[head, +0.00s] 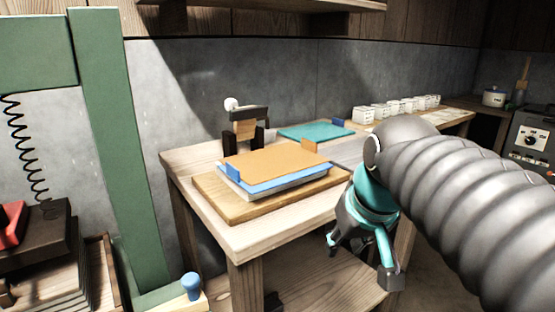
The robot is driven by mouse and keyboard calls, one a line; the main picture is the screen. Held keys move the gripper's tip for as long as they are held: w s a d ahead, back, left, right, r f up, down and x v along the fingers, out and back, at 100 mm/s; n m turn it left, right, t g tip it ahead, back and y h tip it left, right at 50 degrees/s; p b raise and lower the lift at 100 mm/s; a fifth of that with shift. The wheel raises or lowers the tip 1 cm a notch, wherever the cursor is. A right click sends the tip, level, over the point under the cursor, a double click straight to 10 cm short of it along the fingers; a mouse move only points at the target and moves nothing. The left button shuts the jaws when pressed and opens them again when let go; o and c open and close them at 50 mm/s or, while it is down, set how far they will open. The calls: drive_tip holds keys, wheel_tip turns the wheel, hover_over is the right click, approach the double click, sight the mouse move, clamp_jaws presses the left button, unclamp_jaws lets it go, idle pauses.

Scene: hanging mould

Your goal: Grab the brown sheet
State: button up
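The brown sheet (268,165) is orange-brown and lies flat on top of a blue sheet (290,181), with a brown tab (309,146) at its far right corner. Under them are a pale layer and a wooden board (212,198) on the wooden table. My gripper (362,258) hangs at the table's front right, to the right of the sheet and lower in the picture. Its fingers are spread apart with nothing seen between them. It is not touching the sheet.
Behind are a dark clamp-like stand (247,125) and a teal sheet (315,131). White cups (385,110) line the back right. A green post (115,150) stands left of the table (245,240).

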drive_tip(key=w+d+r+n+g+y, duration=0.2)
drive_tip(key=w+r+n, duration=0.3)
drive_tip(key=w+r, duration=1.7)
drive_tip(key=shift+t, duration=0.3)
drive_tip(key=shift+x, duration=6.95)
drive_tip(key=shift+r, duration=0.1)
clamp_jaws()
